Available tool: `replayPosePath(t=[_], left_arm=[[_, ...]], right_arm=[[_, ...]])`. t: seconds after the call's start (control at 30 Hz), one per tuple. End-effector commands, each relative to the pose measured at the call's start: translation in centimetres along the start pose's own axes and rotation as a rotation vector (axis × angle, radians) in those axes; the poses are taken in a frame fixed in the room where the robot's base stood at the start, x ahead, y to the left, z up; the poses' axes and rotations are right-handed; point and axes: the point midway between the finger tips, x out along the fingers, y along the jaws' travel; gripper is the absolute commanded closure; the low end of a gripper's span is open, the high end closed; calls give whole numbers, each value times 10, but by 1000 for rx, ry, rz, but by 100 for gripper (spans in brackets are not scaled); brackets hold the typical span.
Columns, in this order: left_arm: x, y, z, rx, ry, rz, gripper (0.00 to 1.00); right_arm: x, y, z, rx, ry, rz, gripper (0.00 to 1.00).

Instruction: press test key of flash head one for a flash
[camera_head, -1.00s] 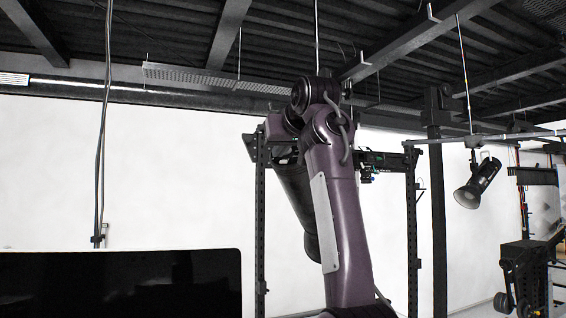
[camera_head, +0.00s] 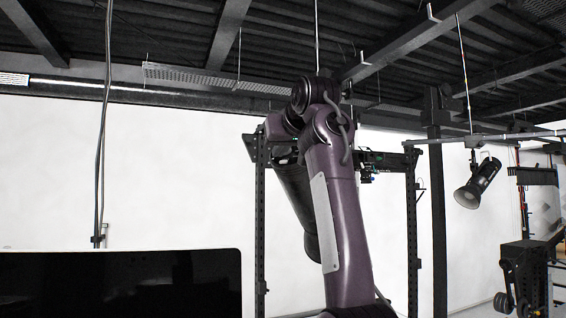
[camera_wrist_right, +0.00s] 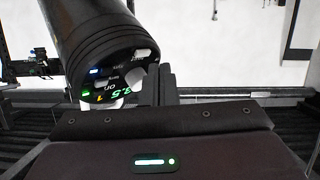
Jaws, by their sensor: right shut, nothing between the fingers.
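The flash head (camera_wrist_right: 98,40) is a dark cylinder at the upper left of the right wrist view. Its rear panel (camera_wrist_right: 112,76) faces the camera, with small pale keys and lit blue, green and yellow marks. The readout looks upside down and seems to show 3.5. My right gripper (camera_wrist_right: 166,78) is shut and empty, its dark fingers just right of the panel. I cannot tell whether they touch a key. In the head view the dark cylinder (camera_head: 296,198) hangs behind my purple right arm, and the fingertips are hidden. My left gripper is out of view.
A black upright frame (camera_head: 413,225) stands around the cylinder. Another studio lamp (camera_head: 477,183) hangs at the right. A dark screen-like panel (camera_head: 120,285) fills the lower left. Cables (camera_head: 102,130) hang from the ceiling beams at the left, in front of a white wall.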

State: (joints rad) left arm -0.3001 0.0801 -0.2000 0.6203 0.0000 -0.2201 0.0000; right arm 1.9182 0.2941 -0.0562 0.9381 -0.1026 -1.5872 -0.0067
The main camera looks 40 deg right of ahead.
Motion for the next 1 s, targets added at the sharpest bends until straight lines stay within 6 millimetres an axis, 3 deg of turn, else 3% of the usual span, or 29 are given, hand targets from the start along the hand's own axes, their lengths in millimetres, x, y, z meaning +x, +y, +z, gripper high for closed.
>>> replayPosePath(t=[1.0], left_arm=[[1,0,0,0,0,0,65]], right_arm=[[8,6,6,0,0,0,100]])
